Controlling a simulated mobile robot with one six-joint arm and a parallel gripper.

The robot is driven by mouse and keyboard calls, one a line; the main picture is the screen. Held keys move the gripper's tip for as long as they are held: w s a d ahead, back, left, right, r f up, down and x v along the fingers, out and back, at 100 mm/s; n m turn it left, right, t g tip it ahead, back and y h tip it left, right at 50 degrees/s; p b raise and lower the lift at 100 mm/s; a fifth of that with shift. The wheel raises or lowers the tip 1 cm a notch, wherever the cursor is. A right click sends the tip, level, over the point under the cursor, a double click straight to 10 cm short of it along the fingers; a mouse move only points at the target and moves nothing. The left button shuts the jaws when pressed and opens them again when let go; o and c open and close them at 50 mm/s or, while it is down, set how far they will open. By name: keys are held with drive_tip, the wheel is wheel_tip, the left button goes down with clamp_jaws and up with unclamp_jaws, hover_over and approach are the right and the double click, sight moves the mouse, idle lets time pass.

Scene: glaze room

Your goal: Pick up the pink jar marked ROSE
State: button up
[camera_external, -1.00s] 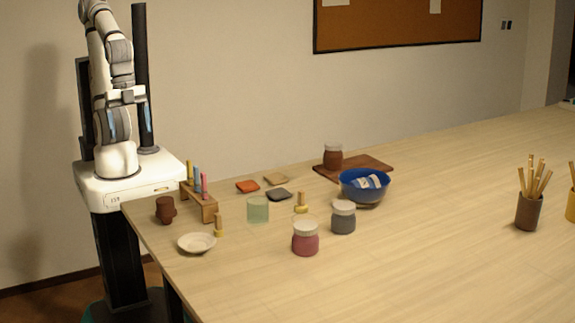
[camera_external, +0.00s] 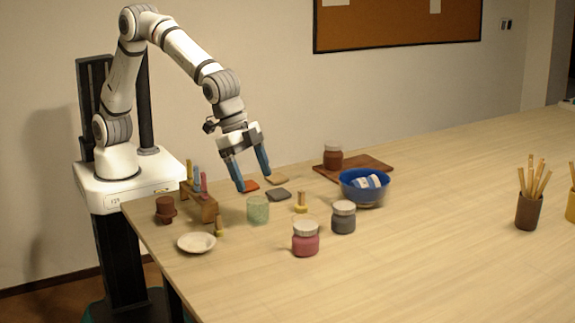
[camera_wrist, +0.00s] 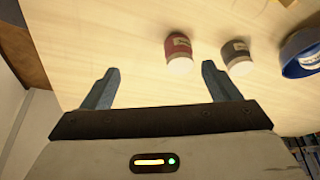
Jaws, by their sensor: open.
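The pink jar (camera_external: 305,243) with a pale lid stands upright on the table, toward the front, left of and nearer than a grey jar. In the wrist view the pink jar (camera_wrist: 178,48) shows ahead of and between my fingertips, apart from them, with a label too small to read. My gripper (camera_external: 253,186) is open and empty. It is above the table behind the green glass, left of and farther back than the pink jar. Both fingers of my gripper (camera_wrist: 160,80) show in the wrist view with nothing between them.
The grey jar (camera_external: 343,217) stands close to the pink jar's right. A blue bowl (camera_external: 352,190) and brown jar (camera_external: 333,158) are behind. The front right is clear.

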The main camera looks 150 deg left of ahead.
sight(302, 228)
drive_tip(key=shift+n+y, duration=0.3)
drive_tip(key=shift+n, duration=0.4)
drive_tip(key=w+a+f, duration=0.4)
drive_tip(key=a+f, duration=0.1)
drive_tip(key=w+a+f, duration=0.2)
drive_tip(key=f, duration=0.1)
drive_tip(key=shift+w+a, duration=0.35)
drive_tip(key=p+x, duration=0.3)
drive_tip(key=x, duration=0.4)
drive_tip(key=shift+w+d+f, duration=0.1)
drive_tip(key=shift+w+f, duration=0.05)
drive_tip(key=shift+f, duration=0.1)
drive_tip(key=shift+c, duration=0.5)
drive_tip(key=c, duration=1.1)
